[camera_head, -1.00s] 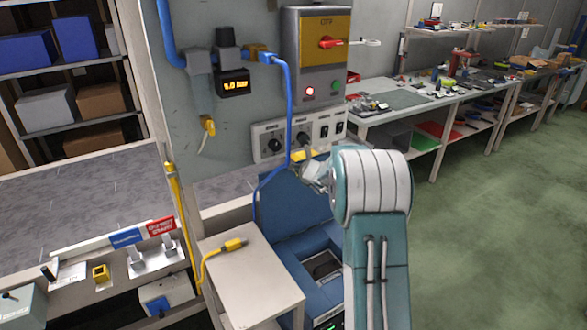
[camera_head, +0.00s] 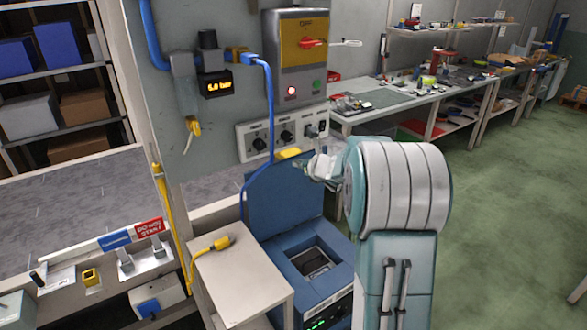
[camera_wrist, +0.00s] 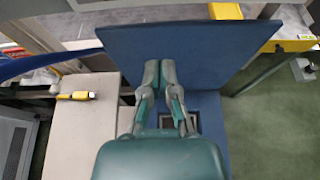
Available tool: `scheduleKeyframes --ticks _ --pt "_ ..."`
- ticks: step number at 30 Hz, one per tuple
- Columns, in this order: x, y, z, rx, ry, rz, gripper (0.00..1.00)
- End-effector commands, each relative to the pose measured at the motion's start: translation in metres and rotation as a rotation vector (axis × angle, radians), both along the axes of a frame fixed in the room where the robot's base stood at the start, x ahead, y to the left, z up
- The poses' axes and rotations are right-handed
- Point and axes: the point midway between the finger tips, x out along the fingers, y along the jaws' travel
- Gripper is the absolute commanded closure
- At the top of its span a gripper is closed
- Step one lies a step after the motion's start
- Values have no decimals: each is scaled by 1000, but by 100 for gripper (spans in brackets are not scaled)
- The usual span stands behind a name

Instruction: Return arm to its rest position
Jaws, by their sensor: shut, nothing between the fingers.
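My arm stands at the right middle of the head view, its large grey-and-teal joint nearest the camera. My gripper (camera_head: 312,168) is partly hidden beside that joint, over the blue machine (camera_head: 285,262) with its raised lid. In the wrist view my gripper (camera_wrist: 160,72) points away over the blue machine (camera_wrist: 212,125), its two fingers shut with nothing between them. A dark recess in the machine shows partly behind the fingers. I cannot see the fingers touching anything.
A beige side table (camera_head: 240,282) with a yellow plug (camera_head: 222,243) stands left of the machine. A control box (camera_head: 296,55) and switch panel (camera_head: 283,135) hang on the wall behind. A blue hose (camera_head: 268,110) hangs down near the lid. Green floor (camera_head: 500,220) is clear at right.

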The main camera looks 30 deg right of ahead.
Motion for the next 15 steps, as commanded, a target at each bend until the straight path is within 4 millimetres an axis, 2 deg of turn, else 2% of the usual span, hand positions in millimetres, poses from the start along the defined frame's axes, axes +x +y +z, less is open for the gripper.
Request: scheduleKeyframes --ticks 10,13,15 --pt "-7 1 7 -6 0 8 100" --pt "-12 21 18 -77 0 78 100" --pt "-22 49 31 -185 1 181 100"
